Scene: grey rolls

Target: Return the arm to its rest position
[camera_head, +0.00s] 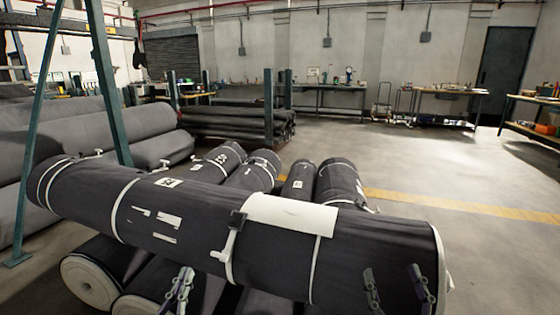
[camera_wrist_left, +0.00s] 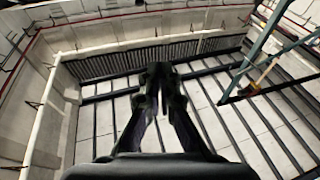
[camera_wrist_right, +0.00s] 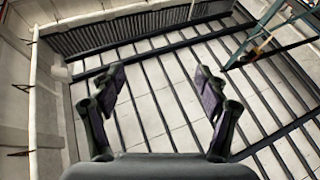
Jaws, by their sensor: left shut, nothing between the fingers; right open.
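My left gripper (camera_head: 180,288) is at the bottom of the head view in front of the large dark grey roll (camera_head: 185,222), fingers together and pointing up. In the left wrist view its fingertips (camera_wrist_left: 160,78) meet with nothing between them. My right gripper (camera_head: 396,285) is at the lower right of the head view, in front of the same roll's right part. Its fingers stand apart and empty, as the right wrist view (camera_wrist_right: 160,78) also shows. Both wrist cameras face the ceiling and upper walls. The arms behind the grippers are mostly out of view.
The large roll lies across other dark rolls (camera_head: 225,158), with white straps and a pale sheet (camera_head: 290,214) on it. A green steel post (camera_head: 104,85) stands at left beside grey rolls (camera_head: 95,138). Workbenches (camera_head: 340,88) line the back wall. Open floor (camera_head: 450,175) lies right.

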